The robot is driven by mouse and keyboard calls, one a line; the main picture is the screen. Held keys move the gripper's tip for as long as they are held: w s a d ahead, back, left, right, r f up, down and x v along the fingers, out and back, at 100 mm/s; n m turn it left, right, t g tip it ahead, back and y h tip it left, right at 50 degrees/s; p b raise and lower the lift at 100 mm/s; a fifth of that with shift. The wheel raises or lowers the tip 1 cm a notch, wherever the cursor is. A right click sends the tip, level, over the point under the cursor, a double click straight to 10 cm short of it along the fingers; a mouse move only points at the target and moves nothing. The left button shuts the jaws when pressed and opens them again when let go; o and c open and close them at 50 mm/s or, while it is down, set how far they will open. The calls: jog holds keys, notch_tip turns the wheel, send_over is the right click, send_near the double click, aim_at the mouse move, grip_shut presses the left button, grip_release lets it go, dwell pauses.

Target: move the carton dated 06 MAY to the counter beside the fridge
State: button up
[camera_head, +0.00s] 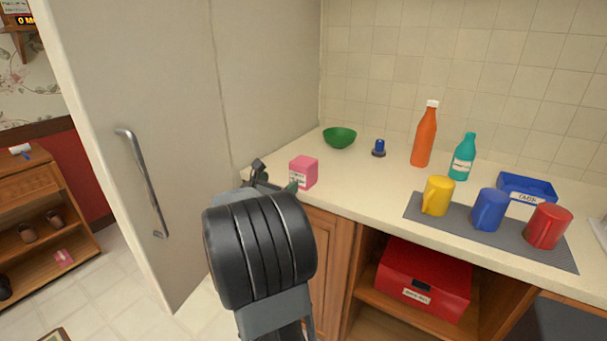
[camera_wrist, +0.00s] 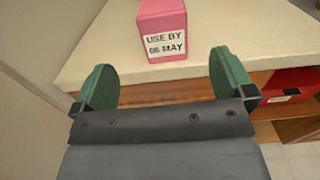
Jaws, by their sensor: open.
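The pink carton (camera_head: 304,172) stands upright near the front left corner of the counter (camera_head: 345,182), beside the tall grey fridge (camera_head: 165,110). In the wrist view the carton (camera_wrist: 163,22) shows a white label reading USE BY 06 MAY. My gripper (camera_wrist: 160,80) is open, with its two green fingers spread apart at the counter's front edge. The carton is ahead of the fingers, and nothing is between them. In the head view my arm hides part of my gripper (camera_head: 280,182), just left of the carton.
A green bowl (camera_head: 340,137), a blue-topped item (camera_head: 379,147), an orange bottle (camera_head: 424,135) and a teal bottle (camera_head: 462,158) stand behind and right. Yellow (camera_head: 438,195), blue (camera_head: 488,210) and red (camera_head: 548,226) mugs stand on a grey mat (camera_head: 418,213). Bare counter lies between carton and mat.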

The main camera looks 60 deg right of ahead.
send_near(303, 161)
jog(key=d, duration=0.1)
jog(key=d+f, duration=0.1)
jog(key=d, duration=0.2)
jog(key=shift+d+f+p, duration=0.15)
jog(key=shift+f+p, duration=0.1)
jog(key=shift+p, duration=0.1)
jog(key=shift+d+r+p, duration=0.2)
jog(key=shift+d+p, duration=0.4)
jog(key=shift+d, duration=2.35)
jog(key=c, duration=1.1)
jog(key=shift+r, duration=0.1)
